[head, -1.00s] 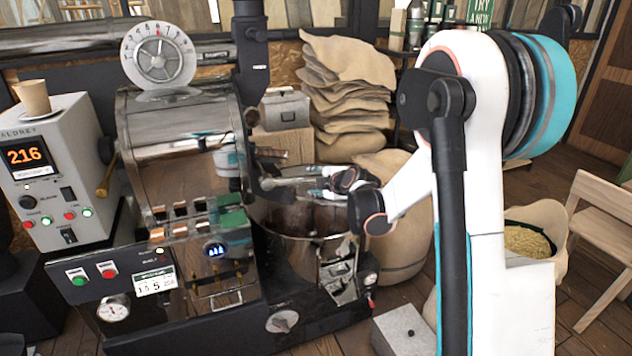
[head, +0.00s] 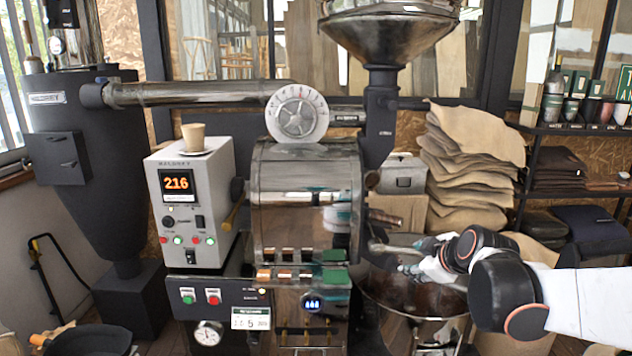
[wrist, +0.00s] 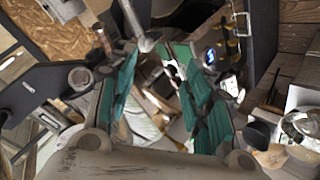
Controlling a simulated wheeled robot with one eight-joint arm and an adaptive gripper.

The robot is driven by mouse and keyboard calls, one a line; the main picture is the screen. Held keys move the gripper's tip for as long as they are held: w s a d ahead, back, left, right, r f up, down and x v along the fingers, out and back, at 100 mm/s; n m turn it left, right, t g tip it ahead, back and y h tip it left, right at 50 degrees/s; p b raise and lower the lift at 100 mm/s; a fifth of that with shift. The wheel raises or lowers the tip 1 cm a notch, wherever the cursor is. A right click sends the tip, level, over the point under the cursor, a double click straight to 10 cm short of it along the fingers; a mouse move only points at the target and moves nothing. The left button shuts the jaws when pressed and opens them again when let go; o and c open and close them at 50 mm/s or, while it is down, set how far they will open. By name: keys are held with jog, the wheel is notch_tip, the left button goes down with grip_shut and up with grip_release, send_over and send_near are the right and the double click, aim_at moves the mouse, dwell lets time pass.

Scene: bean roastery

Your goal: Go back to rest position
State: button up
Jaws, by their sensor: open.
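My gripper (head: 408,268) reaches in from the right in the head view, over the round cooling bin (head: 415,318) at the front of the roaster (head: 305,215). In the wrist view my gripper (wrist: 160,85) shows its teal finger pads spread apart, with nothing held between them. A metal handle or spout (head: 390,249) of the roaster is close to the fingertips in the head view; I cannot tell if they touch. My white arm with black joints comes in from the right edge.
A grey control box (head: 193,215) showing 216 stands left of the roaster, with a cup (head: 193,137) on top. Stacked sacks (head: 470,165) are behind my arm. Shelves (head: 565,150) hold cups and bags at the right. A dark hopper (head: 80,180) stands at the left.

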jog(key=s+a+f+m+g, duration=0.1)
jog(key=s+m, duration=0.4)
jog(key=s, duration=0.8)
jog(key=s+a+f+m+g+h, duration=0.1)
jog(key=s+m, duration=0.5)
jog(key=s, duration=0.8)
jog(key=shift+s+a+g, duration=0.3)
jog(key=shift+a+g, duration=0.3)
jog(key=shift+a, duration=0.3)
